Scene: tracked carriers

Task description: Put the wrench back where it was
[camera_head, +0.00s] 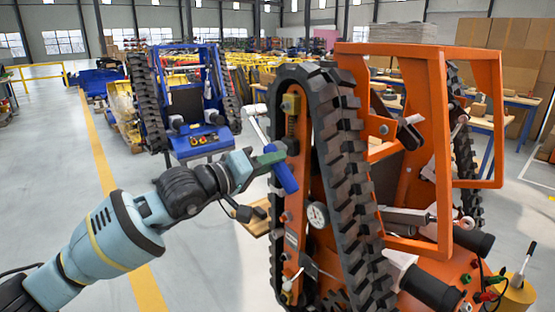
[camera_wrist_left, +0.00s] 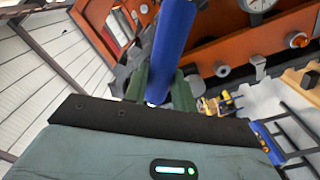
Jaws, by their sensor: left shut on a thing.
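The wrench shows in the head view as a blue handle (camera_head: 286,179) with a pale metal shaft (camera_head: 259,124) rising up and to the left. My left gripper (camera_head: 270,158) is shut around the blue handle, beside the track of the orange carrier (camera_head: 425,60). In the left wrist view the blue handle (camera_wrist_left: 172,45) runs between the two greenish fingers (camera_wrist_left: 160,90). The wrench is tilted, and its middle is hidden by the fingers. I cannot tell whether it touches the carrier. My right gripper is not in view.
The carrier's black track (camera_head: 345,170) and a round gauge (camera_head: 317,215) are close to my left gripper. A wooden board (camera_head: 254,222) lies below it. A blue carrier (camera_head: 200,140) stands behind. A yellow container (camera_head: 517,296) is at front right.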

